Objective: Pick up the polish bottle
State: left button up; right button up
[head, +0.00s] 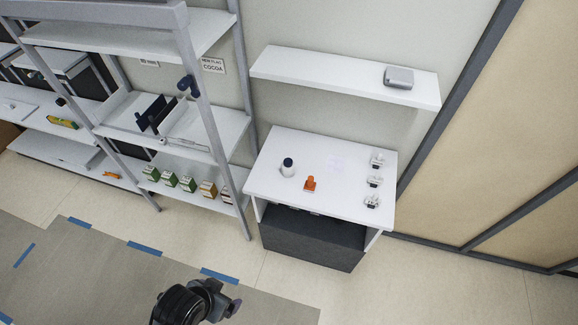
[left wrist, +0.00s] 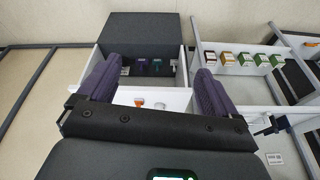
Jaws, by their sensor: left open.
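A white bottle with a dark blue cap (head: 288,169) stands upright on the white table. A small orange item (head: 310,184) is just to its right. No label is readable, so I cannot confirm which is the polish bottle. My left gripper (head: 222,302) is at the bottom of the head view, well short of the table. In the left wrist view its purple fingers (left wrist: 155,88) are wide apart with nothing between them; the orange item (left wrist: 139,102) shows small and far beyond. My right gripper is not in view.
The white table (head: 268,188) also holds several small white and dark items (head: 375,181) at its right. A wall shelf (head: 340,77) with a grey box (head: 399,77) hangs above. A rack post (head: 210,105) stands left. The floor before the table is clear.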

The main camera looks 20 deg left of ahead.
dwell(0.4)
pick_arm(q)
jog(key=c, duration=0.4)
jog(key=shift+o, duration=0.2)
